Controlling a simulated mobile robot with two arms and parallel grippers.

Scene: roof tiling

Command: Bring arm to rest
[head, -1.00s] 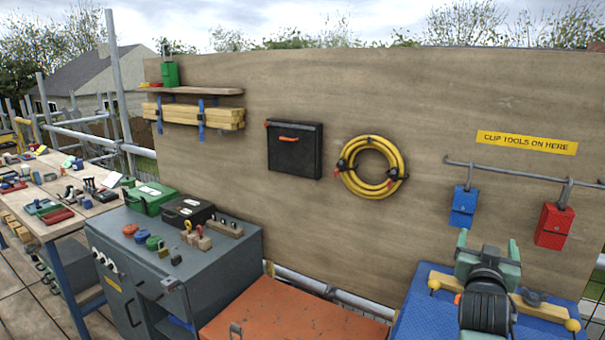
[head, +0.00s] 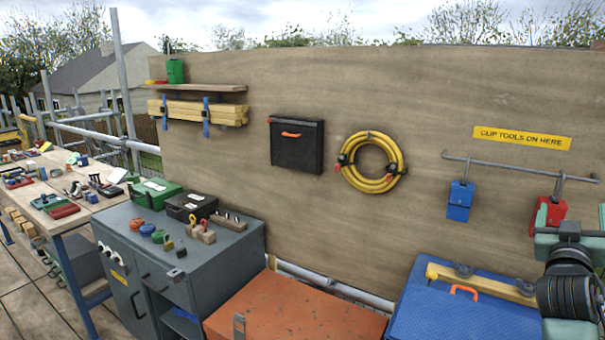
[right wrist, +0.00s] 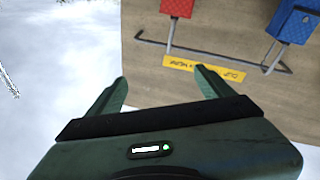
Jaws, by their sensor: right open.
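My right gripper (head: 574,218) is at the right edge of the head view, in front of the red pouch (head: 548,214) and partly covering it. Its green fingers are spread apart. In the right wrist view the right gripper (right wrist: 161,76) is open, with nothing between the fingers. Sky and the wooden board (right wrist: 140,22) show beyond it. My left gripper is not in view.
A blue chest (head: 450,315) with a wooden bar (head: 452,276) on its lid stands below my right gripper. An orange chest (head: 290,310) and a grey cabinet (head: 135,240) stand to its left. A blue pouch (head: 460,201) hangs from the rail (head: 510,171).

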